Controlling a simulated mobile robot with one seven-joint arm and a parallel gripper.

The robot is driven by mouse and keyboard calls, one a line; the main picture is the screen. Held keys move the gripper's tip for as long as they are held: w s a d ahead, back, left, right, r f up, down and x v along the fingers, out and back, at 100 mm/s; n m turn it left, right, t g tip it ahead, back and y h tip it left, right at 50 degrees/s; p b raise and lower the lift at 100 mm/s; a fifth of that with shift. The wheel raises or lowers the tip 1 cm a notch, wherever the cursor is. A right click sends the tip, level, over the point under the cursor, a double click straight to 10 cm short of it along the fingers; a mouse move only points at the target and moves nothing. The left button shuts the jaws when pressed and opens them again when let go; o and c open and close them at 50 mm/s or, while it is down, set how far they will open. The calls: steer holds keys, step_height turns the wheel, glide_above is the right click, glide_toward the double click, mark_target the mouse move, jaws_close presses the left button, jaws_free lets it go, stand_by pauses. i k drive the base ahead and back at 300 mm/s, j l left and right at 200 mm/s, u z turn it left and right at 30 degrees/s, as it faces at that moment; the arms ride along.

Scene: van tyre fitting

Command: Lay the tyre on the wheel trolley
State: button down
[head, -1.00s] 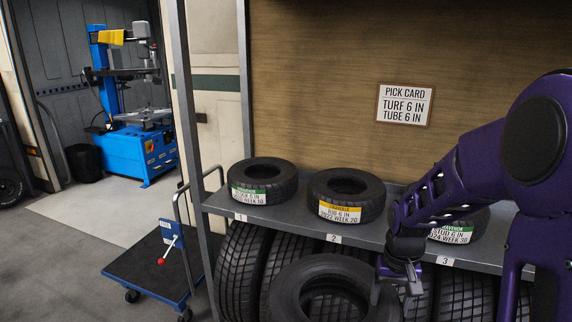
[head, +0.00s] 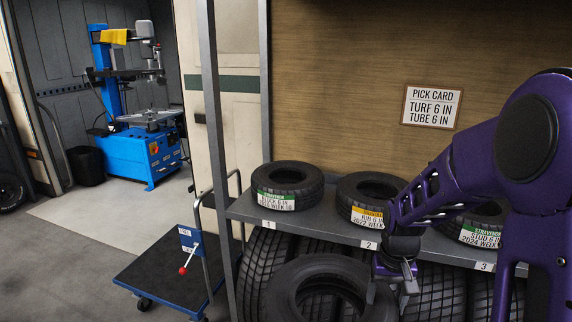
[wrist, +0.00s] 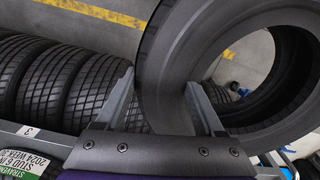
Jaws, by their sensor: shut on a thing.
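My gripper (head: 392,290) is shut on the wall of a black tyre (head: 290,288), held in front of the shelf at the bottom of the head view. In the wrist view one finger shows on each side of the wall of the held tyre (wrist: 160,62). The wheel trolley (head: 160,268) stands on the floor to the left of the shelf, with a dark flat deck and an upright handle.
The shelf board (head: 330,228) carries labelled small tyres, such as the one in place 1 (head: 287,186); large tyres (wrist: 50,80) stand below. A shelf post (head: 215,120) stands between trolley and tyres. A blue tyre machine (head: 135,150) and a bin (head: 86,165) are behind. Floor left is open.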

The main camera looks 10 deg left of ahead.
mark_target(178, 266)
steer(key=i+j, duration=0.1)
steer(key=j, duration=0.55)
steer(key=i+j, duration=0.1)
steer(key=j, duration=1.15)
steer(key=i+j, duration=0.15)
steer(key=j, duration=0.45)
steer(key=i+j, duration=0.1)
steer(key=j, duration=0.55)
steer(key=i+j, duration=0.1)
steer(key=j, duration=0.55)
steer(key=i+j, duration=0.1)
steer(key=j, duration=0.2)
steer(key=i+j, duration=0.1)
steer(key=j, duration=0.2)
steer(key=i+j, duration=0.5)
